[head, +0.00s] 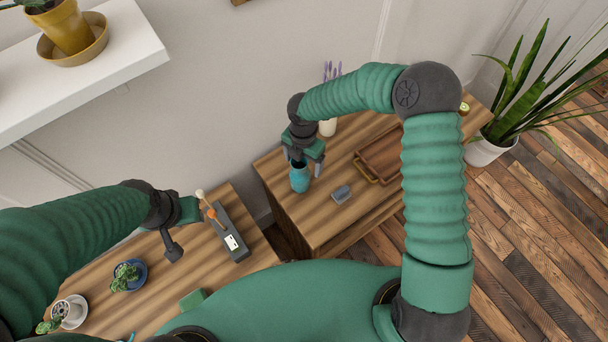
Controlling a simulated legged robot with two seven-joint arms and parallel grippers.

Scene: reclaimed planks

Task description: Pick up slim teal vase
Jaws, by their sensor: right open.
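The slim teal vase (299,179) stands on the right-hand wooden cabinet, near its left edge. My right gripper (303,162) is above it, pointing down, with its open fingers on either side of the vase's top. The gripper hides part of the vase's upper end, and I cannot tell whether the fingers touch it. My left gripper (187,230) is over the left wooden cabinet, its fingers apart and nothing seen between them.
The right cabinet (330,220) also bears a small grey-blue block (341,194), a wooden tray (383,158) and a white vase (328,127). A grey box (229,234) and a succulent (126,276) are on the left cabinet (160,297). A white shelf (120,50) juts out upper left.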

